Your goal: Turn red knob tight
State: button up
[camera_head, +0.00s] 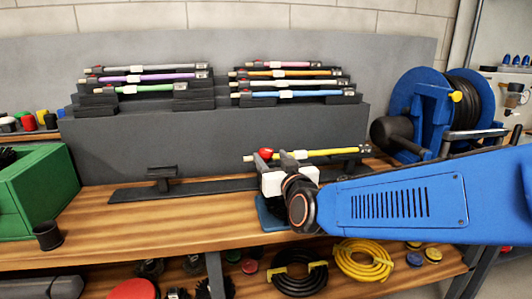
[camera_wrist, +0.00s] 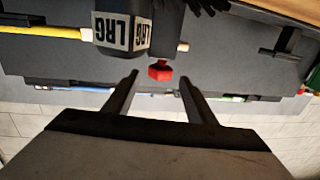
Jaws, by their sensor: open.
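The red knob (camera_head: 265,153) is at the left end of a yellow rod (camera_head: 325,153) lying in a dark holder on the bench. In the wrist view the red knob (camera_wrist: 160,71) sits between the lines of my two fingers, near their tips. A dark block marked LRG (camera_wrist: 122,35) is beside it, with the yellow rod (camera_wrist: 45,31) running left from it. My gripper (camera_wrist: 158,80) is open, with a gap on each side of the knob. In the head view my gripper (camera_head: 288,157) is at the rod's knob end, and my wrist hides part of the holder.
A grey stepped rack (camera_head: 230,140) behind holds several coloured rods. A dark rail with a small post (camera_head: 162,180) lies to the left. A green bin (camera_head: 40,190) and black cup (camera_head: 48,235) stand further left. A blue reel (camera_head: 430,110) stands at the right.

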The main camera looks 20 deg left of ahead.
aim_at(268, 154)
jog(key=shift+x, duration=2.6)
jog(key=c, duration=1)
